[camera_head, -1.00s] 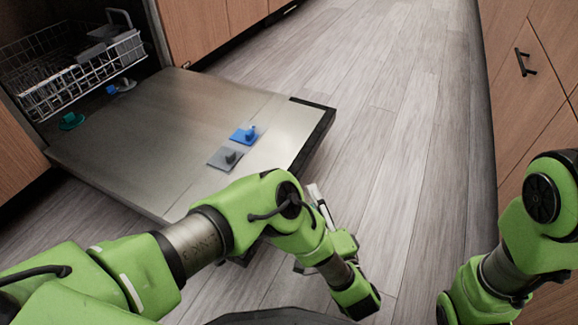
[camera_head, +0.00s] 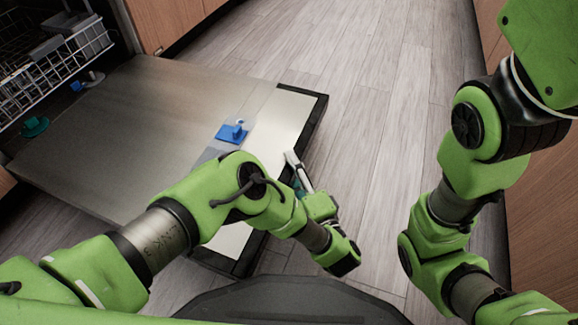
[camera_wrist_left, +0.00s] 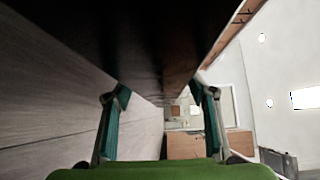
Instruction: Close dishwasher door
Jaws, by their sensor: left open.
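The dishwasher door (camera_head: 130,110) lies lowered and open, its steel inner face up and its dark outer edge towards the right. My left gripper (camera_head: 298,174) is at this outer edge, partly hidden by my own arm. A dark slab (camera_wrist_left: 150,35), apparently the door's underside, fills the top of that view, just above the fingers. I cannot tell whether they touch it. My right arm shows at the right of the head view, but its gripper does not.
A blue piece (camera_head: 233,132) lies on the door. A wire rack (camera_head: 60,70) shows inside the dishwasher, with a green piece (camera_head: 35,126) near the door's inner end. Wooden cabinets (camera_head: 165,20) stand beyond. Grey floor (camera_head: 370,110) is clear right of the door.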

